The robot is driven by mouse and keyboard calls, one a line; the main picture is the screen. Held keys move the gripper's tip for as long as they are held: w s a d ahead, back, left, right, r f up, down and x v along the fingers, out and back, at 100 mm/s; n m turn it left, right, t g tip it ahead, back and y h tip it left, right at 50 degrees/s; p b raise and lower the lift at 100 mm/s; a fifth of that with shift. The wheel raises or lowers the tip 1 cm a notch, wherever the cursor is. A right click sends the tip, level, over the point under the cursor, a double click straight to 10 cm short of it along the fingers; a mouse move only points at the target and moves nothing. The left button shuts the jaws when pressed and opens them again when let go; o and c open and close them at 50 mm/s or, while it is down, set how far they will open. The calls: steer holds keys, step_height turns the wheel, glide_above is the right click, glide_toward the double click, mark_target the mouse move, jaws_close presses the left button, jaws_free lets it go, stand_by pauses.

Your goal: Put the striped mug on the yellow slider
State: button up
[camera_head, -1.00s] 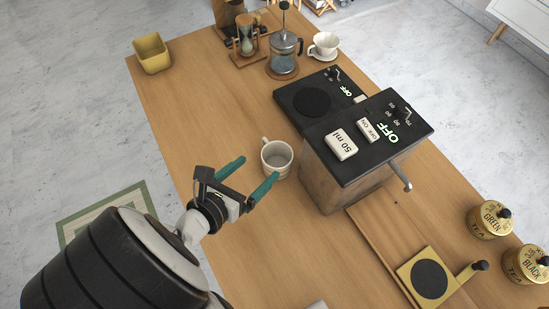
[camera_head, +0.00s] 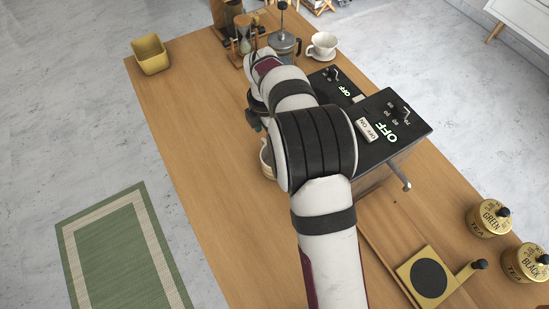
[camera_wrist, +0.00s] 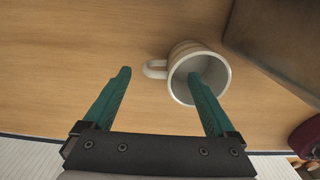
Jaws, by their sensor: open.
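The mug (camera_wrist: 182,52) is pale with faint bands, and its handle points left in the wrist view. In the head view only a sliver of the mug (camera_head: 266,160) shows beside my arm. My gripper (camera_wrist: 159,73) is open and empty. In the wrist view its right teal finger overlaps the mug's mouth and its left finger lies left of the handle; whether a finger is inside the mug I cannot tell. In the head view my arm mostly hides the gripper. The yellow slider (camera_head: 407,268), with a black round pad and a side handle, sits at the lower right.
The black-topped coffee machine (camera_head: 400,150) stands right of the mug, partly behind my arm. A French press (camera_head: 285,45), an hourglass (camera_head: 244,42) and a white dripper (camera_head: 323,45) stand at the back. Tea tins (camera_head: 489,218) stand at the right edge.

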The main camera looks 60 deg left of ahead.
mark_target(265, 141)
step_height(265, 141, down, 5)
steer(key=shift+a+r, duration=0.1)
steer(key=shift+r, duration=0.1)
jaws_close()
stand_by(0.3)
